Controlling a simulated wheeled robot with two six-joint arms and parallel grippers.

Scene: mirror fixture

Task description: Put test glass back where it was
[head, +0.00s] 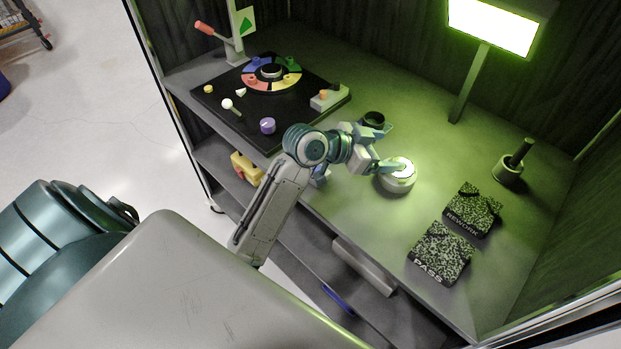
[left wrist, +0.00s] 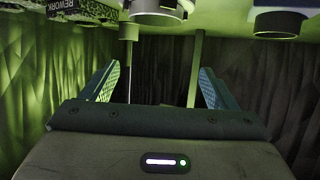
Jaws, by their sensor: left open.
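A white round stand (head: 398,179) with a bright top sits on the bench. It also shows upside down at the top of the left wrist view (left wrist: 155,14). My left gripper (head: 384,148) is just left of and above it, fingers spread. In the left wrist view the gripper (left wrist: 158,78) is open, with nothing held between the fingers. A dark round cup (head: 374,119) stands behind the gripper, and shows at the top right of the left wrist view (left wrist: 278,22). I cannot make out a separate test glass. My right gripper is not in view.
A REWORK pad (head: 472,209) and a PASS pad (head: 440,253) lie at the right. A dark holder with an upright handle (head: 508,172) stands behind them. A lit lamp panel (head: 492,27) is at the back. A black dial panel (head: 235,110) fills the left.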

